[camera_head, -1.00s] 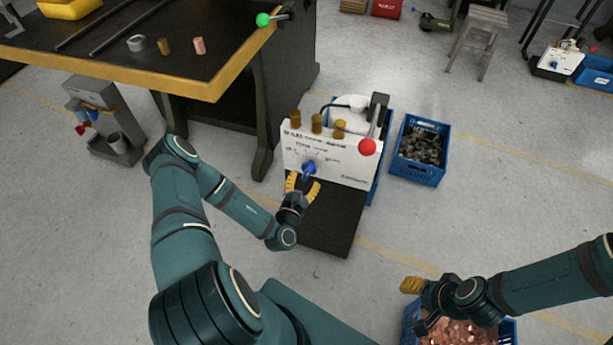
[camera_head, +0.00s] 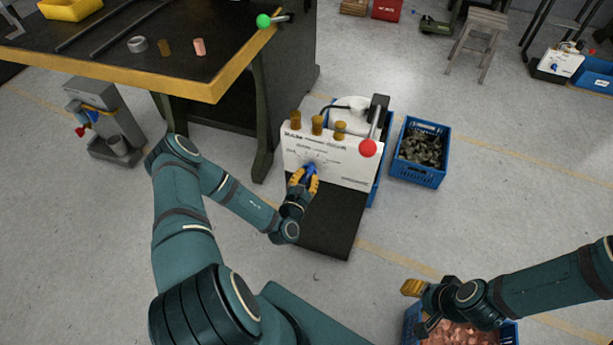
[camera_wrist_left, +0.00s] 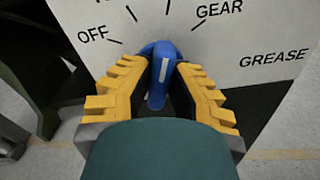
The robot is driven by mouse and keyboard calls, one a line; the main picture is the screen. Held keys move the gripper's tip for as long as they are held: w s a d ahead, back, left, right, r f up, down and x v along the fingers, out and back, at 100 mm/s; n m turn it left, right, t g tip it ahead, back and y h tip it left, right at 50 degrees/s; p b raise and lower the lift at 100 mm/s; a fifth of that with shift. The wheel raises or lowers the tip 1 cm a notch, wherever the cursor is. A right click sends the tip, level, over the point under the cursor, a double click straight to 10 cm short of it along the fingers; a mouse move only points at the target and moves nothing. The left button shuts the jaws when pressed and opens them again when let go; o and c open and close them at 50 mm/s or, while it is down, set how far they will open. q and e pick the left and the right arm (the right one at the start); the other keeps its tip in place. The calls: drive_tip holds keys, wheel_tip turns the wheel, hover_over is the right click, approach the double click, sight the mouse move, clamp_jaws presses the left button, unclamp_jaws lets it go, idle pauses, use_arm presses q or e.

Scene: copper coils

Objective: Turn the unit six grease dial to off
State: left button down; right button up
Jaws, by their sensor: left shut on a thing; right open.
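The blue grease dial (camera_head: 312,169) is on the white front panel (camera_head: 345,167) of the machine in the middle of the head view. My left gripper (camera_head: 304,182) is shut on the dial. In the left wrist view its yellow fingers stand on both sides of the blue dial (camera_wrist_left: 160,75), which carries a white pointer line. The line points nearly straight up, leaning slightly right, between the marks. The words OFF, to the left, GEAR, to the upper right, and GREASE show on the panel. My right gripper (camera_head: 415,292) is open and empty over a crate of copper pieces.
A lever with a red knob (camera_head: 368,148) rises at the panel's right side. Brown cylinders (camera_head: 317,124) stand along its top. A blue crate (camera_head: 420,152) of dark scrap is to the right. A workbench (camera_head: 215,88) with a yellow edge is at upper left.

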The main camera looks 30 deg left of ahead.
use_arm(q)
drive_tip(key=shift+r+n+p, duration=0.15)
drive_tip(key=shift+n+p, duration=0.85)
drive_tip(key=shift+n, duration=0.1)
drive_tip(key=n+p, duration=0.2)
drive_tip(key=n, duration=0.2)
drive_tip(key=shift+a, duration=0.1)
drive_tip(key=n+p, duration=0.1)
drive_tip(key=n, duration=0.3)
drive_tip(key=shift+n+p, duration=0.7)
drive_tip(key=shift+n, duration=2)
drive_tip(key=c, duration=0.9)
unclamp_jaws()
drive_tip(key=shift+w, duration=0.1)
